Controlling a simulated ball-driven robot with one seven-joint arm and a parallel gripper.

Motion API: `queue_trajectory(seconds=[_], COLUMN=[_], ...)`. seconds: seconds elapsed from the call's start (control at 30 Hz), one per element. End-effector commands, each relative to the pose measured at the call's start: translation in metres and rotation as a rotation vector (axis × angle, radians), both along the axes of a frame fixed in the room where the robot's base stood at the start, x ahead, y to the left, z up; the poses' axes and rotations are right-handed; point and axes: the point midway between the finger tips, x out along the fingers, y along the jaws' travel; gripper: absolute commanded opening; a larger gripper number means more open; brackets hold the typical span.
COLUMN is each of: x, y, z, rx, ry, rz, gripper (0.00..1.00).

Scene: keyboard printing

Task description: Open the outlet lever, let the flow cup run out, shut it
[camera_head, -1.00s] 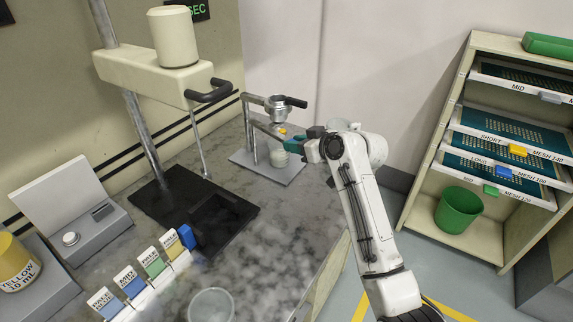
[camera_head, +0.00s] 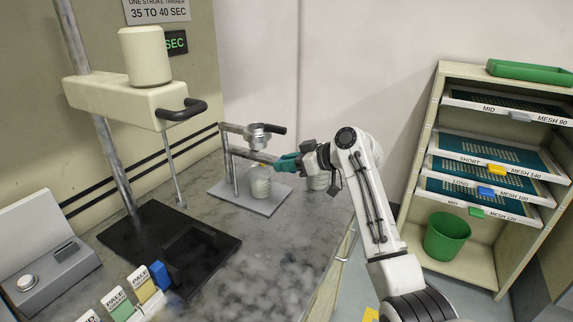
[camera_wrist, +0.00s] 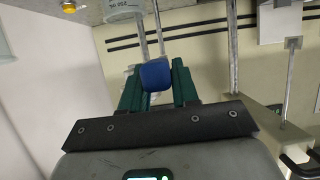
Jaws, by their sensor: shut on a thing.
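The steel flow cup (camera_head: 258,132) with a black handle sits in a stand (camera_head: 228,160) at the back of the counter. My gripper (camera_head: 276,164) reaches in from the right, just below the flow cup. In the wrist view my gripper (camera_wrist: 157,78) has its green fingers closed around a blue knob (camera_wrist: 156,74). I cannot tell whether this knob is the outlet lever's end. The outlet and any flow are too small to make out.
A mixer (camera_head: 125,103) with a black handle stands to the left above a black base (camera_head: 150,243). Labelled cards (camera_head: 117,303) stand at the front left. A shelf with a green bin (camera_head: 446,237) is at the right.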

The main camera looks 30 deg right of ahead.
Motion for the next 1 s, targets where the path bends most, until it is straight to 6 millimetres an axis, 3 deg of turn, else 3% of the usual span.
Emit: queue_trajectory(seconds=[0.07, 0.1, 0.3, 0.67, 1.0], x=[0.001, 0.001, 0.000, -0.007, -0.054], y=[-0.002, -0.002, -0.001, -0.007, -0.039], z=[0.001, 0.001, 0.001, 0.004, 0.026], rx=[-0.001, -0.001, -0.001, 0.000, -0.001], ry=[-0.002, -0.002, -0.002, -0.004, -0.004], rz=[-0.005, -0.006, -0.005, -0.006, -0.007], gripper=[0.00, 0.33, 0.51, 0.51, 0.51])
